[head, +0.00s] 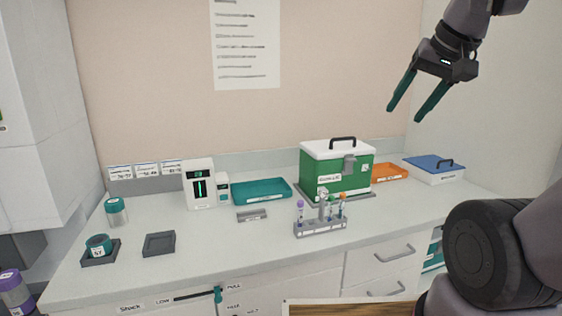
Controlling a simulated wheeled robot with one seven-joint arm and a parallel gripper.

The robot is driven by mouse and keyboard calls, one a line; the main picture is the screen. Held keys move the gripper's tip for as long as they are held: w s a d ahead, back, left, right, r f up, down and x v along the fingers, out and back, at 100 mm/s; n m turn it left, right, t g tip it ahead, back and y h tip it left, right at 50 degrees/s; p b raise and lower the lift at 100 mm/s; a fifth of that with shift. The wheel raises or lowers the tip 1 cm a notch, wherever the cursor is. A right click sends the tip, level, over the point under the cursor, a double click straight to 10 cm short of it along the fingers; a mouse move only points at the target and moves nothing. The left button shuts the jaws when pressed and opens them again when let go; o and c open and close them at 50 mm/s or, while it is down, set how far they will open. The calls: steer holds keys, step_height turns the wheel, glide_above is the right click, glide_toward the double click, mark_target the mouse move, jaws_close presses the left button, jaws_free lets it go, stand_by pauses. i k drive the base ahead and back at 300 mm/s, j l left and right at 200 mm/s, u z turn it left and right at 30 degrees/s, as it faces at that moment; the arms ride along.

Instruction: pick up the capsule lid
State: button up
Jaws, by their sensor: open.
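My gripper (410,106) is high at the upper right, above the counter, with its two teal fingers apart and nothing between them. A clear capsule with a teal cap (116,208) stands upright at the left of the counter. In front of it, a short round teal piece with a white label (99,246) sits on a dark square holder (88,260). I cannot tell for sure which of these teal parts is the capsule lid. Both are far to the left of my gripper and well below it.
An empty dark square holder (159,244), a white device (199,186), a teal tray (261,189), a tube rack (321,228), a green box (337,172), an orange tray (390,171) and a blue-lidded box (434,168) stand on the counter. A purple-topped container (12,285) is at lower left. The front-left counter is mostly clear.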

mark_target(115, 207)
steer(key=u, duration=1.75)
